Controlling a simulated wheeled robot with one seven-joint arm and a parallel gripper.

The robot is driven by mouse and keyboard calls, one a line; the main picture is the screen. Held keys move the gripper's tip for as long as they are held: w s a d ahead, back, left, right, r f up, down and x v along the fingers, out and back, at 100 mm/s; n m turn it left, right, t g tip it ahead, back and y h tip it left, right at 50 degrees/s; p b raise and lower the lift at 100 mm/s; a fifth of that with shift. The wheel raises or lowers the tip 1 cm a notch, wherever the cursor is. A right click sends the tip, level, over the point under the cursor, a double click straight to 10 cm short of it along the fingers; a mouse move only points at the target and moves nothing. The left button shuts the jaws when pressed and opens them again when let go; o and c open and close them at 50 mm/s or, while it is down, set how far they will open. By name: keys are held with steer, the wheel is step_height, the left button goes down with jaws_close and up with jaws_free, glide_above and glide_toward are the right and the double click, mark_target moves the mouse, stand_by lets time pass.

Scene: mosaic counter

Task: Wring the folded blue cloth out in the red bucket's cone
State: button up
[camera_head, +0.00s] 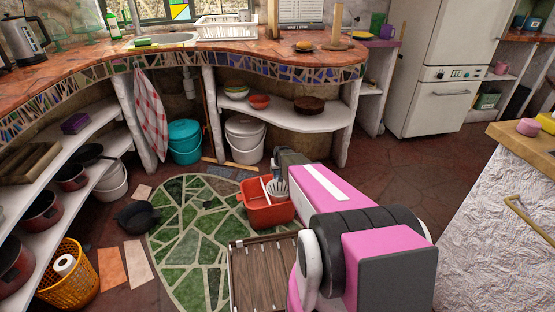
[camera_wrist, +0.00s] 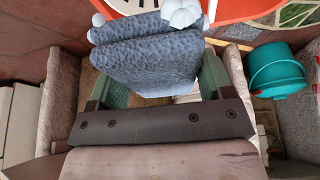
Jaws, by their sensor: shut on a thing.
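The folded blue cloth (camera_wrist: 145,60) is clamped between the green fingers of my gripper (camera_wrist: 155,82) in the wrist view. It is a thick, textured grey-blue pad. The red bucket (camera_wrist: 235,10) shows at the top edge of that view, just beyond the cloth. White rounded pieces (camera_wrist: 181,13) lie at the cloth's far edge; I cannot tell whether they touch it. In the head view the red bucket (camera_head: 268,217) stands on the floor with a white slotted cone (camera_head: 277,190) at its right side. My arm hides the cloth there.
A teal bucket (camera_head: 184,142) and a lidded white bucket (camera_head: 245,140) stand under the counter. A black pan (camera_head: 137,217) is on the floor at left. The green mosaic floor (camera_head: 195,235) is mostly clear.

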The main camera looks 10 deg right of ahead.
step_height(320, 180, down, 10)
steer(key=shift+d, duration=0.15)
stand_by(0.7)
steer(key=shift+c, duration=0.4)
steer(key=shift+c, duration=0.6)
steer(key=shift+f, duration=0.15)
steer(key=shift+f, duration=1.85)
steer(key=shift+f, duration=0.3)
stand_by(0.3)
steer(key=shift+r, duration=0.1)
steer(key=shift+r, duration=5.15)
